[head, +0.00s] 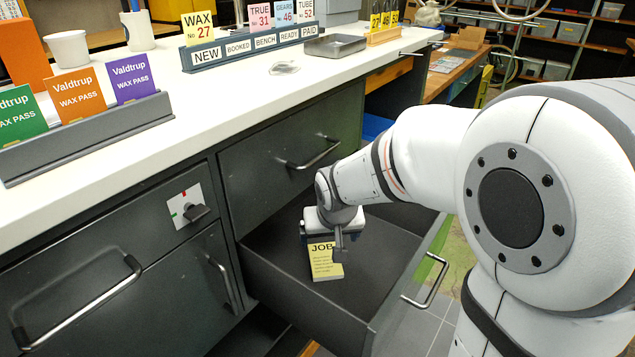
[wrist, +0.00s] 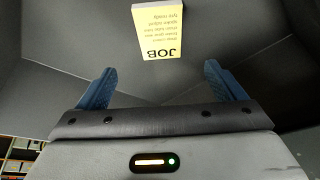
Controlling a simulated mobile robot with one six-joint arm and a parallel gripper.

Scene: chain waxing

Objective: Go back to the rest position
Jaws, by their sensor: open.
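My gripper (head: 338,239) hangs inside the open dark drawer (head: 372,285), over its inner floor. In the wrist view my gripper (wrist: 161,88) has its two blue fingers spread wide with nothing between them. A yellow JOB card pad (head: 325,264) lies on the drawer floor just beside and below the fingers in the head view. In the wrist view the JOB pad (wrist: 158,36) lies beyond the fingertips, apart from both. My wrist hides part of the pad's upper edge in the head view.
The white counter (head: 230,110) runs above the drawer. It bears a rack of Valdtrup wax passes (head: 80,135), a ticket rack (head: 250,55) and white cups (head: 68,48). A closed drawer (head: 290,150) and a cabinet with a knob (head: 197,212) are close to the open drawer.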

